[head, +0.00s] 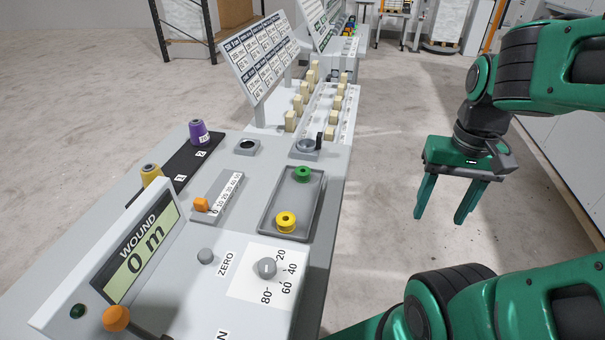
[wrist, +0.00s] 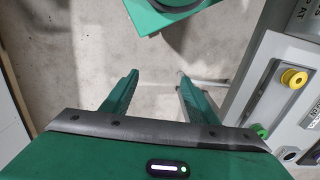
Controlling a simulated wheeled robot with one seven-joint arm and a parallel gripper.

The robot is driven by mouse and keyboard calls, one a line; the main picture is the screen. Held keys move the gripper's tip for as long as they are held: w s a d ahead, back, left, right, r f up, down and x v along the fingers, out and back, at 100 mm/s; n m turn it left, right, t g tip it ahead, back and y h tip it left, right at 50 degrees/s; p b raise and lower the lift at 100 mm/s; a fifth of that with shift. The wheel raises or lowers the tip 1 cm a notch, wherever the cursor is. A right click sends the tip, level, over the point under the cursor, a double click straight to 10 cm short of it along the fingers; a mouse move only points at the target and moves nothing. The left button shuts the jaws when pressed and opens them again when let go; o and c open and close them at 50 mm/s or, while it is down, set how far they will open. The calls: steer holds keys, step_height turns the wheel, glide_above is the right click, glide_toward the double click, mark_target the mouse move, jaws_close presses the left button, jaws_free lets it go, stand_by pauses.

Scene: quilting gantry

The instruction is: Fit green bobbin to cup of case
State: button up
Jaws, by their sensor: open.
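The green bobbin (head: 303,173) stands at the far end of a shallow grey tray (head: 264,214) on the console. It also shows at the right of the wrist view (wrist: 261,131). A round grey cup with a black upright lever (head: 306,147), which looks like the case, sits just beyond the tray. Its cup looks empty, though its inside is small in view. My gripper (head: 441,217) hangs to the right of the console over the floor, fingers down. It is open and empty, well apart from the bobbin; its fingers also show in the wrist view (wrist: 158,75).
A yellow bobbin (head: 286,221) shares the tray, nearer the front. A round dark-centred fitting (head: 246,147) lies left of the cup. Purple (head: 199,132) and yellow spools stand farther left. Cream pegs and a tilted sign (head: 262,58) rise behind. The floor beside the console is clear.

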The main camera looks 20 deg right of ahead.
steer(key=w+a+r+m, duration=0.1)
steer(key=w+a+r, duration=0.15)
steer(key=w, duration=0.55)
steer(key=w+a+r+m, duration=0.1)
steer(key=w+a+r, duration=0.15)
steer(key=w, duration=0.55)
steer(key=m, duration=0.1)
glide_above(303, 167)
steer(key=s, duration=0.1)
step_height(303, 167, down, 5)
steer(key=shift+s+a+f, duration=0.1)
steer(key=shift+f, duration=0.05)
steer(key=shift+s+a+f, duration=0.1)
steer(key=shift+f, duration=1.25)
steer(key=shift+a+f, duration=0.1)
steer(key=shift+f, duration=1.2)
steer(key=c, duration=1.1)
